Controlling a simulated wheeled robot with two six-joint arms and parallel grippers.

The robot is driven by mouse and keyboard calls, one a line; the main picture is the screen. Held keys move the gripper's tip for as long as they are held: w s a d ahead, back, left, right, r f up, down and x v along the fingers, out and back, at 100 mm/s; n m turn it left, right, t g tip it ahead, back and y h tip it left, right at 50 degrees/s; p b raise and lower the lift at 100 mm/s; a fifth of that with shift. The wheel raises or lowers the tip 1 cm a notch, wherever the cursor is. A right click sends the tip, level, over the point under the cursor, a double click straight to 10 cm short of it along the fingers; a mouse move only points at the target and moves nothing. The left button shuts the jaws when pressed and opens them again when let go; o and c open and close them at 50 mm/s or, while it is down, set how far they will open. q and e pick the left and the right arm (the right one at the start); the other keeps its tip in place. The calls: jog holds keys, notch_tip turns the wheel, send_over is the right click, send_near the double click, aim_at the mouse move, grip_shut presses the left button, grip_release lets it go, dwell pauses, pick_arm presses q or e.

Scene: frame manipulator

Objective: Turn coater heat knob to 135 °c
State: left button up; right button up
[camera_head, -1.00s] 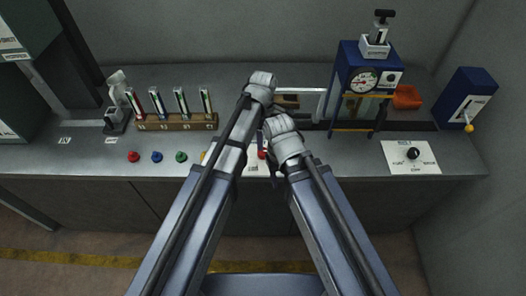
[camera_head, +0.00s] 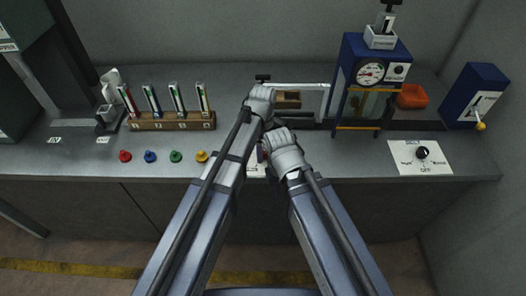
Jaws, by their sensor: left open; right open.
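A blue machine (camera_head: 352,50) with a round white dial gauge (camera_head: 370,71) stands on the bench right of centre. A small white plate (camera_head: 398,71) with a dark mark, perhaps a knob, is beside the gauge; its lettering is too small to read. A black knob (camera_head: 422,153) sits on a white labelled plate (camera_head: 408,167) at the bench's front right. I cannot tell which is the coater heat knob. My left gripper (camera_head: 265,114) and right gripper (camera_head: 264,152) are close together over the bench centre, away from both; both are open, their fingers mostly hidden.
Several coloured tubes stand in a wooden rack (camera_head: 172,125) at left, behind a row of coloured buttons (camera_head: 150,157). An orange bin (camera_head: 412,96) is behind.

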pick_arm(q)
grip_shut()
dwell(0.6)
